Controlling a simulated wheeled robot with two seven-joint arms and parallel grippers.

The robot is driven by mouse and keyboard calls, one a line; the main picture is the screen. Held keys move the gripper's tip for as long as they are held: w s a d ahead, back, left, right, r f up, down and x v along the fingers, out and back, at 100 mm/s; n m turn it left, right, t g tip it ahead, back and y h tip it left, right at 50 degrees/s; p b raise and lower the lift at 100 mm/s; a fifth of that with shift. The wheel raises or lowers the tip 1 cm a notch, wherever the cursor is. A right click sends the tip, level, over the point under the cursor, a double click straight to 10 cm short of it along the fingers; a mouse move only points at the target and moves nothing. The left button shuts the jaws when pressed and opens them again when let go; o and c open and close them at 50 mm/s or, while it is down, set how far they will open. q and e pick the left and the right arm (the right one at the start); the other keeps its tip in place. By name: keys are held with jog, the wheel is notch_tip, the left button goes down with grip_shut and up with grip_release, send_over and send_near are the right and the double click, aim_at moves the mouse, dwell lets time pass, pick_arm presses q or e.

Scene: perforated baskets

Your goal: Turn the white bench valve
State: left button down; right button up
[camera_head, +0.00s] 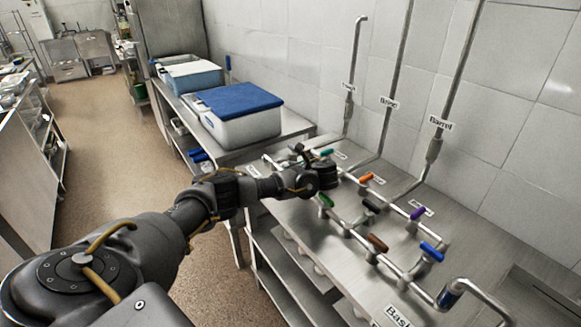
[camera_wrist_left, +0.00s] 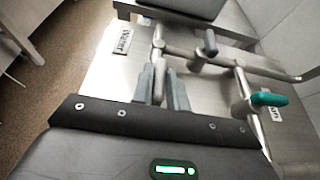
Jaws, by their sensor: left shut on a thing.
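My left gripper (camera_head: 301,153) reaches over the far end of the steel bench (camera_head: 300,222). In the left wrist view its two fingers (camera_wrist_left: 164,88) straddle a pale, whitish handle (camera_wrist_left: 160,82), which looks like the white bench valve. The fingers are shut on it, close to the pipe. In the head view the white valve is hidden behind my gripper and wrist. My right gripper is not in view.
Teal (camera_head: 327,153), orange (camera_head: 366,178), green (camera_head: 326,201), black (camera_head: 372,206), purple (camera_head: 417,213), brown (camera_head: 378,243) and blue (camera_head: 431,251) valves crowd the bench pipes. A grey handle (camera_wrist_left: 210,43) is close by. Lidded bins (camera_head: 240,120) stand beyond.

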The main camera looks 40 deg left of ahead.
pick_arm(q)
jog(key=shift+g, duration=0.3)
jog(key=c, duration=1.4)
grip_release()
jog(key=b+v, duration=0.1)
jog(key=v, duration=0.7)
jog(key=shift+d+f, duration=0.1)
jog(key=shift+d, duration=0.05)
jog(key=shift+s+d+r, duration=0.1)
jog(key=shift+d+r, duration=0.35)
jog(key=shift+d, duration=0.05)
jog(key=shift+s+d+r+p, duration=0.15)
jog(key=shift+s+d+p, duration=0.05)
jog(key=shift+d+p, duration=0.3)
jog(key=shift+d, duration=0.1)
